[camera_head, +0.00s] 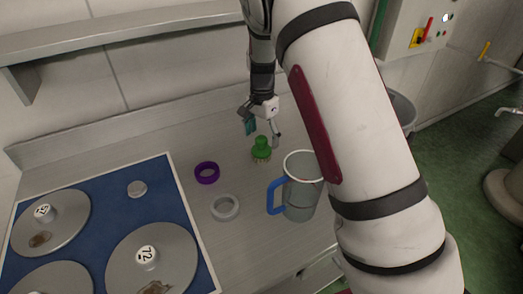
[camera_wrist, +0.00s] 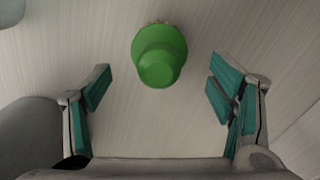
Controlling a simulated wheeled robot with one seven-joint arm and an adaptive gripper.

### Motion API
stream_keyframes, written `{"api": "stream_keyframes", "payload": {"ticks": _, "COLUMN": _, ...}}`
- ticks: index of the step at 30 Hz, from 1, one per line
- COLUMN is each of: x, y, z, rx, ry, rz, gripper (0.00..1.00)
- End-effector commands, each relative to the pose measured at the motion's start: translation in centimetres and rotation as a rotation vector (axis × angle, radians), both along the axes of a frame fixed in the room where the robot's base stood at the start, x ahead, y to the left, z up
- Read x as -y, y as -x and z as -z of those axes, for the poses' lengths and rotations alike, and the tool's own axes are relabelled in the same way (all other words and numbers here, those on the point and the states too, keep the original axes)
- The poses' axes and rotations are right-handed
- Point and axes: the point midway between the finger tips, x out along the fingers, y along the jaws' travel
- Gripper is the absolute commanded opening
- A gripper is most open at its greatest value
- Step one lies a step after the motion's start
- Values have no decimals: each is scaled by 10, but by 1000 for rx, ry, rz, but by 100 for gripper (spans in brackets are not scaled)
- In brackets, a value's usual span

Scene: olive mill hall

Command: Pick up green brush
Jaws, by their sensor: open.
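The green brush (camera_head: 261,149) stands on the light counter with its knob up and bristles down. My gripper (camera_head: 262,130) is just above and behind it in the head view, fingers spread. In the wrist view the green brush (camera_wrist: 159,56) shows its round knob and wider base, toward the top of the picture. The open fingers of my gripper (camera_wrist: 158,92) lie to its left and right, a little lower in the picture. Nothing is between the pads, and neither finger touches the brush.
A grey jug with a blue handle (camera_head: 301,190) stands close to the brush, front right. A purple ring (camera_head: 207,172) and a grey ring (camera_head: 225,207) lie to the left. A blue mat (camera_head: 177,218) with round grey discs covers the left. A shelf (camera_head: 130,29) hangs above.

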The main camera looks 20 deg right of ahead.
Motion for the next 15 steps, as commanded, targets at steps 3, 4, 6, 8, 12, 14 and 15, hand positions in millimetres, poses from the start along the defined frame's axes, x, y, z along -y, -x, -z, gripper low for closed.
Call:
{"api": "stream_keyframes", "payload": {"ticks": 3, "x": -1, "y": 2, "z": 11, "rx": -3, "ry": 1, "rz": -1, "gripper": 77}}
{"api": "stream_keyframes", "payload": {"ticks": 4, "x": -2, "y": 3, "z": 16, "rx": -4, "ry": 0, "rz": -1, "gripper": 77}}
{"api": "stream_keyframes", "payload": {"ticks": 6, "x": -3, "y": 4, "z": 26, "rx": -4, "ry": 0, "rz": -1, "gripper": 77}}
{"api": "stream_keyframes", "payload": {"ticks": 8, "x": -3, "y": 4, "z": 35, "rx": -3, "ry": 1, "rz": -1, "gripper": 77}}
{"api": "stream_keyframes", "payload": {"ticks": 12, "x": -3, "y": 3, "z": 49, "rx": -1, "ry": 0, "rz": 0, "gripper": 77}}
{"api": "stream_keyframes", "payload": {"ticks": 14, "x": -3, "y": 3, "z": 51, "rx": 0, "ry": 0, "rz": 0, "gripper": 77}}
{"api": "stream_keyframes", "payload": {"ticks": 15, "x": -3, "y": 3, "z": 52, "rx": 0, "ry": 0, "rz": 0, "gripper": 77}}
